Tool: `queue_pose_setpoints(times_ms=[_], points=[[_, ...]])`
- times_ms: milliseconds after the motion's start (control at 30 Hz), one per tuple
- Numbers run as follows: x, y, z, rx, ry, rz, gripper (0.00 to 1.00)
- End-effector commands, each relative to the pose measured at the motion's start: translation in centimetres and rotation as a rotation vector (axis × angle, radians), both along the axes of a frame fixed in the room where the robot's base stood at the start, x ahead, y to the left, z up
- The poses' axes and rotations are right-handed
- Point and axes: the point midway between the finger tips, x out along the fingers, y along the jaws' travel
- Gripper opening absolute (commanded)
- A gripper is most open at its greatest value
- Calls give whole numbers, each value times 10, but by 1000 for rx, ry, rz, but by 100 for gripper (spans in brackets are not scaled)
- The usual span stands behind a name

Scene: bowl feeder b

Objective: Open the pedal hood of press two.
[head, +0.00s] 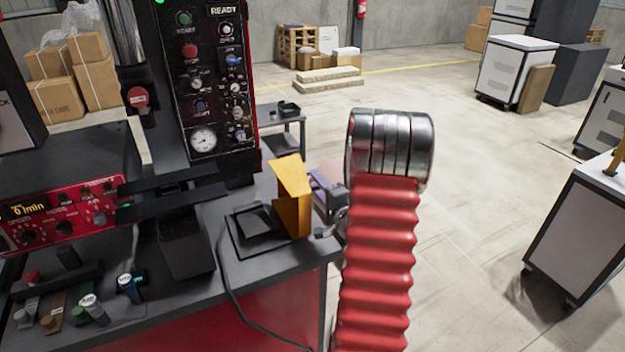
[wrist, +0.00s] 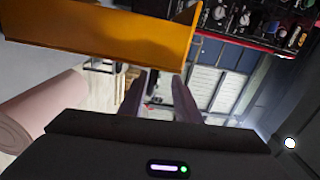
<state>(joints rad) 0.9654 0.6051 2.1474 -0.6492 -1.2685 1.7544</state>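The orange pedal hood (head: 292,200) stands upright at the right side of a black pedal base (head: 240,246) on the bench, with the dark pedal (head: 262,222) uncovered to its left. In the wrist view the hood (wrist: 110,32) fills the upper left, close to my fingers. My gripper (head: 326,188) is just right of the hood in the head view, partly hidden behind my arm. In the wrist view my gripper's two fingers (wrist: 160,98) are apart with nothing held between them. Whether a finger touches the hood I cannot tell.
The black press panel (head: 215,90) with a gauge stands behind the pedal. A red-fronted control box (head: 70,215) and several small knobbed parts (head: 90,305) are on the bench at left. A cable runs down the bench front.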

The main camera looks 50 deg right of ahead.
Motion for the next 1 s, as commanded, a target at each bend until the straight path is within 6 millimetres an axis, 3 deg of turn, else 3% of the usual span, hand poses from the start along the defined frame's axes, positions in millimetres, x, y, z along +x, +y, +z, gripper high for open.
queue_pose_setpoints(times_ms=[300, 533, 1000], points=[[-55, 18, 0, 0, 0, -6, 28], [-87, 31, -2, 1, 0, -3, 28], [-97, 36, -2, 0, 0, 0, 26]])
